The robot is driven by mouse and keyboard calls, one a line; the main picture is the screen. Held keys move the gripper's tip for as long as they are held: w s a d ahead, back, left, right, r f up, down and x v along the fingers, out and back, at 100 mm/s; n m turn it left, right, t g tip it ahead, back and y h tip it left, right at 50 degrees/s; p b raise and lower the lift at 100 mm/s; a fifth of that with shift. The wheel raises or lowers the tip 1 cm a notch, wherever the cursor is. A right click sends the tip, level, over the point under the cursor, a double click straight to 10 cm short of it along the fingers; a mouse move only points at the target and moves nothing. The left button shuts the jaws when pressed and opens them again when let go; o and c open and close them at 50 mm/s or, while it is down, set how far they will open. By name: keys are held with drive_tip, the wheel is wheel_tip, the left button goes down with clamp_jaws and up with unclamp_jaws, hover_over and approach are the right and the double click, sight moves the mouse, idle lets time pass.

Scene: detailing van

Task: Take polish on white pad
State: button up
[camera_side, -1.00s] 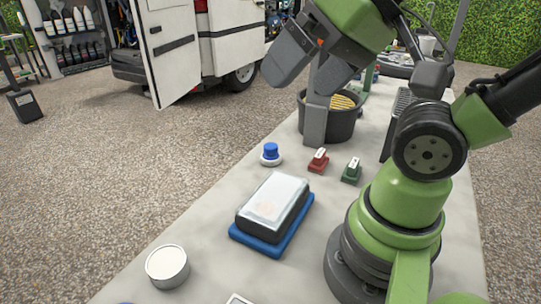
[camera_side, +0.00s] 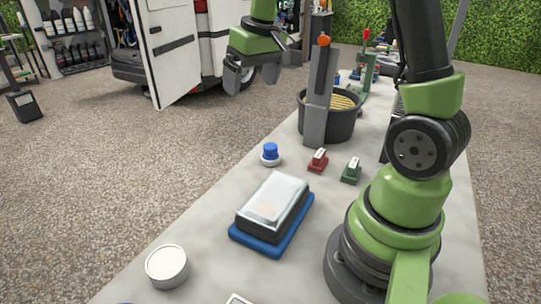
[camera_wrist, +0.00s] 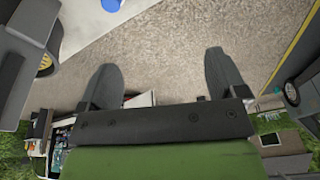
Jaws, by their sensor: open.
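My gripper (camera_side: 252,80) is open and empty, raised past the table's left edge, with the van behind it in the side view. Its two spread fingers also show in the wrist view (camera_wrist: 160,72), with the gravel ground between them. On the table a small blue piece (camera_side: 270,148) sits on a round white base (camera_side: 270,160). It is partly cut off at the top of the wrist view (camera_wrist: 110,4). A white round tin or disc (camera_side: 167,264) lies at the front left. I cannot tell for certain which piece is the polish or the white pad.
A dark block with a pale top (camera_side: 271,198) lies on a blue tray (camera_side: 245,242). A red block (camera_side: 318,161) and a green block (camera_side: 351,171) stand beyond it. A black bucket with a yellow grid (camera_side: 345,112) and a grey post (camera_side: 317,90) stand farther back.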

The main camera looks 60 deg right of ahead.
drive_tip(key=w+d+f+g, duration=0.2)
drive_tip(key=d+f, duration=0.6)
drive_tip(key=f, duration=0.2)
hover_over(270, 146)
drive_tip(key=shift+n+g, duration=0.3)
drive_tip(key=shift+g, duration=0.1)
wheel_tip(270, 146, down, 5)
drive_tip(key=shift+d+r, duration=0.15)
drive_tip(key=shift+r, duration=0.05)
wheel_tip(270, 146, down, 4)
drive_tip(key=shift+r, duration=0.2)
drive_tip(key=shift+f, duration=3.05)
drive_tip(key=c, duration=1)
